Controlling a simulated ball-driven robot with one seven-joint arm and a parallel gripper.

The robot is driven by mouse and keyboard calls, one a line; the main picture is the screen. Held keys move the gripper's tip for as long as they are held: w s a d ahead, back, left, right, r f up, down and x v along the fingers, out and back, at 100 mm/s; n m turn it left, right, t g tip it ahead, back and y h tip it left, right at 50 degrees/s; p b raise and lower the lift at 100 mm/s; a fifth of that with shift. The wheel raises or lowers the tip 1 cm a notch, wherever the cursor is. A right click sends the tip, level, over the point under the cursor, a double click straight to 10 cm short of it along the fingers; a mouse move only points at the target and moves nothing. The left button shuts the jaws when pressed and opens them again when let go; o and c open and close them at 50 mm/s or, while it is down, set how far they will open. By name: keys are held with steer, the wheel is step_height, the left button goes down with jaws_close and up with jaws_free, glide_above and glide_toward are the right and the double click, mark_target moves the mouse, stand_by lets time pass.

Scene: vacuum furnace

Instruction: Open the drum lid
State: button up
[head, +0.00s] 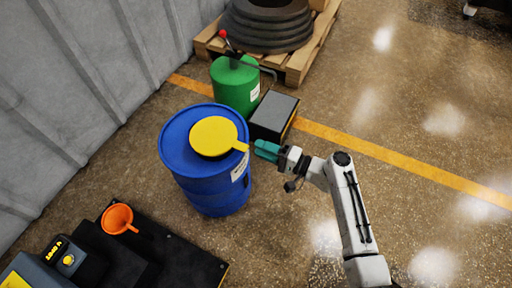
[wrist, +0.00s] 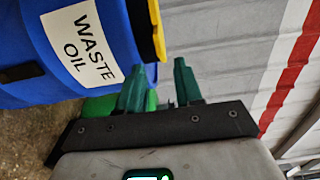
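The blue drum (head: 205,185) stands on the floor left of my arm. Its round yellow lid (head: 213,136) lies flat and closed over the top, with a tab (head: 241,146) sticking out to the right. My gripper (head: 260,150) is just right of this tab, with teal fingers pointing at it. In the wrist view the drum (wrist: 45,50) lies sideways with a "WASTE OIL" label, and the yellow lid edge (wrist: 156,30) shows ahead of the fingers. My gripper (wrist: 163,72) is open there, with an empty gap between its fingers. Contact with the tab cannot be told.
A green can (head: 235,88) and a dark grey box (head: 273,115) stand behind the drum. A pallet (head: 298,65) with stacked black rings is farther back. An orange funnel (head: 117,219) sits on a black platform at lower left. The floor to the right is clear.

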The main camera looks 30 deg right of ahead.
steer(key=shift+x, duration=1.45)
jaws_close()
stand_by(0.4)
